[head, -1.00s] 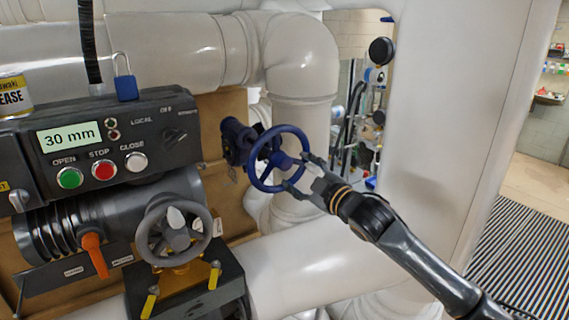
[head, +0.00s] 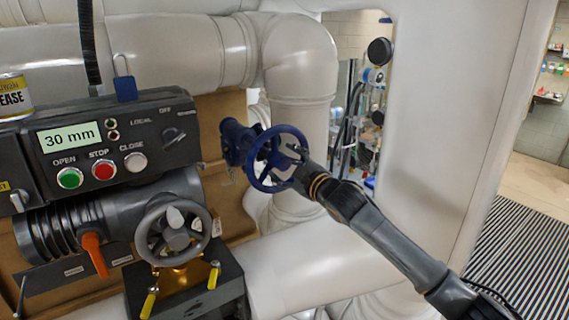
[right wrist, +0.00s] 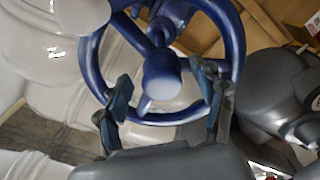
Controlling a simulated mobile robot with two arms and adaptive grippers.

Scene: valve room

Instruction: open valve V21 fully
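A blue handwheel (head: 258,177) on a blue valve body (head: 234,143) stands in front of the white pipes. In the right wrist view the wheel's hub (right wrist: 161,74) and spokes face me. My right gripper (head: 298,165) is at the wheel's front right. In the right wrist view its two fingers (right wrist: 165,90) are apart, one on each side of the hub, overlapping the wheel's lower part. I cannot tell whether they touch it. No V21 label can be read. My left gripper is not in view.
Below are a grey handwheel (head: 173,229) and an orange lever (head: 95,254). A large white pipe (head: 300,262) runs below the blue wheel.

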